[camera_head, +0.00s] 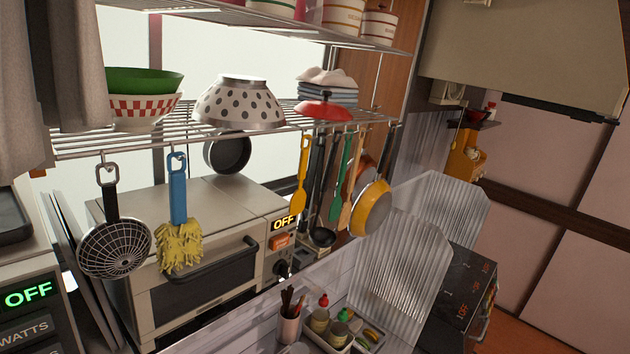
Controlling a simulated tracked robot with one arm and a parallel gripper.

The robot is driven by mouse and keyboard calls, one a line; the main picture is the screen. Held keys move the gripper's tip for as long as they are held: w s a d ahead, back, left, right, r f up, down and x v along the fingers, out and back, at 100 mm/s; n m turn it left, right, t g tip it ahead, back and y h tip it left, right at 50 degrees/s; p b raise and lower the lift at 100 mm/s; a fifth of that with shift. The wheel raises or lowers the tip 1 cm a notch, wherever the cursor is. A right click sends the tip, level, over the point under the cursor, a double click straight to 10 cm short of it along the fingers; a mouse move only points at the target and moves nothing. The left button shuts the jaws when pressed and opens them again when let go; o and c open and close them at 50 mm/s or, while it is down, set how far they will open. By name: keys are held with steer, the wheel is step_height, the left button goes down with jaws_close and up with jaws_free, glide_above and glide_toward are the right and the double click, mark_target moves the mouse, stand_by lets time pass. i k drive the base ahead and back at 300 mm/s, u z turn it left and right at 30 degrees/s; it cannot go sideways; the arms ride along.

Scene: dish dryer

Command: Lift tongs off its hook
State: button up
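Several utensils hang in a close row from the right part of the wire shelf. I cannot tell for sure which of them is the tongs. A long dark utensil (314,172) hangs just right of a yellow spatula (301,174) and may be the tongs. A black ladle (322,232), a green-handled utensil (341,178) and a wooden one (352,185) hang beside it and partly overlap. My gripper does not show in this view.
A wire shelf (75,147) holds bowls above the utensils. A skimmer (115,240), a blue-handled yellow brush (179,235) and a yellow pan (371,208) also hang from it. A toaster oven (150,255) stands behind. Ribbed clear panels (405,265) stand at lower right.

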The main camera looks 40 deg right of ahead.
mark_target(318, 159)
steer(key=k, duration=0.4)
steer(key=u, duration=2.8)
steer(key=k, duration=1.6)
steer(key=z, duration=2.45)
